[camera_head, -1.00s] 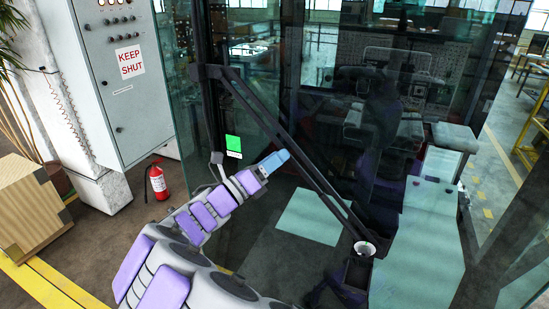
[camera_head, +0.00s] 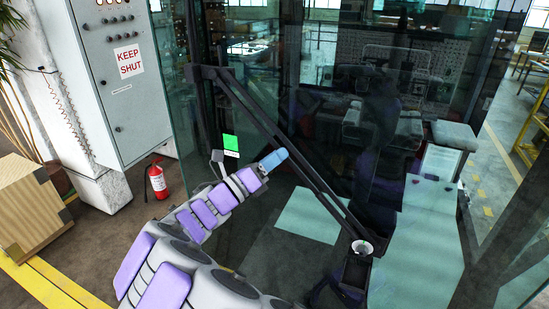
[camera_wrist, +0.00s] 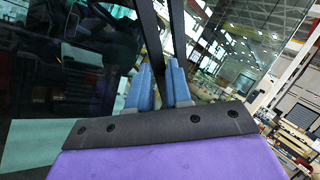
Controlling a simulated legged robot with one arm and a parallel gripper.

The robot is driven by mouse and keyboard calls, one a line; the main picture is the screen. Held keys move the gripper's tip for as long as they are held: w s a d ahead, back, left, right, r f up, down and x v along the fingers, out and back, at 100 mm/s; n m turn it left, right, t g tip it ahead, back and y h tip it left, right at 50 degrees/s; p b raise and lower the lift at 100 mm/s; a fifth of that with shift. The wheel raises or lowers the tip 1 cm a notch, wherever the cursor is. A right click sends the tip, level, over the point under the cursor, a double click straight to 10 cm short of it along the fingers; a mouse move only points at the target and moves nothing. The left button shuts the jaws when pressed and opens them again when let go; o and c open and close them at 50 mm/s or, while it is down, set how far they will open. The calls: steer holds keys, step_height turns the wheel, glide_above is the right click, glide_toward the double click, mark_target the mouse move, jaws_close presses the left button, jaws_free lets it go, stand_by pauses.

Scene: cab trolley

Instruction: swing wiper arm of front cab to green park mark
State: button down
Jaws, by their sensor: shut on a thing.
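The wiper arm (camera_head: 272,130) is a pair of black bars. It slants from a pivot with a pale round cap (camera_head: 362,247) at lower right up to a black end piece (camera_head: 208,74) at upper left. The green park mark (camera_head: 230,142) is on the cab glass, left of and below the bars. My gripper (camera_head: 275,158) has blue fingers and is at the bars' lower-left side. In the wrist view, my gripper (camera_wrist: 161,88) has a finger on each side of a dark bar (camera_wrist: 155,45) and is shut on it. The exact contact is partly hidden.
The front cab's glass (camera_head: 320,100) stands behind the wiper arm, with a seat and console inside. A grey cabinet (camera_head: 120,90), a red extinguisher (camera_head: 157,182) and a wooden crate (camera_head: 28,205) stand at left.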

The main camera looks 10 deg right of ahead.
steer(key=shift+r, duration=0.15)
steer(key=s+d+r+m+p, duration=0.1)
steer(key=s+d+r+m+g, duration=0.1)
steer(key=d+r, duration=0.1)
steer(key=shift+r+y+p, duration=0.1)
steer(key=shift+y+p, duration=0.2)
steer(key=shift+p, duration=0.1)
steer(key=c, duration=1.1)
jaws_free()
steer(key=shift+o, duration=0.2)
steer(key=b+v, duration=0.2)
steer(key=v, duration=1.5)
steer(key=shift+a+f, duration=0.25)
